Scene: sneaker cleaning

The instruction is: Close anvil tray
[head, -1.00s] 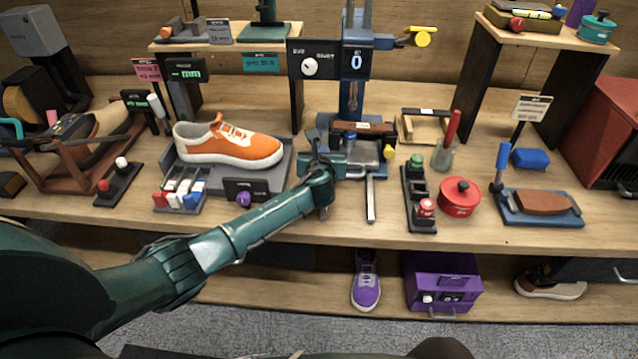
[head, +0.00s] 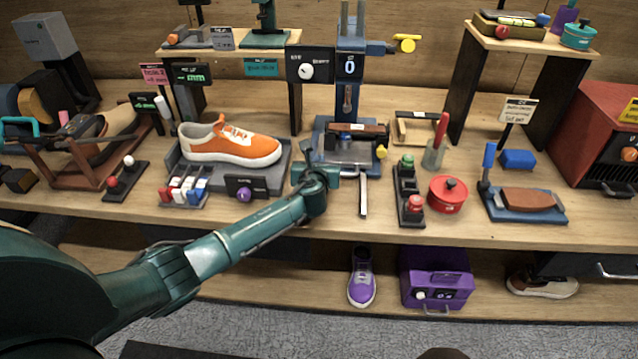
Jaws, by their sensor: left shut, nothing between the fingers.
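The press (head: 347,95) stands at the middle of the bench on a blue base. The anvil tray (head: 350,152) appears to be the grey part low in the base, below a dark brown bar; how far out it is, I cannot tell. A pale metal strip (head: 363,197) sticks out from the base toward me. My left gripper (head: 308,147) is at the base's front left, shut and empty, with its dark fingers pointing away from me. Its teal body partly hides the base's front left corner. Whether it touches the tray is unclear. My right gripper is not in view.
An orange sneaker (head: 230,146) on a grey stand is left of my gripper. A black rack (head: 409,195), a red pot (head: 447,194) and a glass with a red stick (head: 434,154) stand right of the press. Bench is clear around the pale strip.

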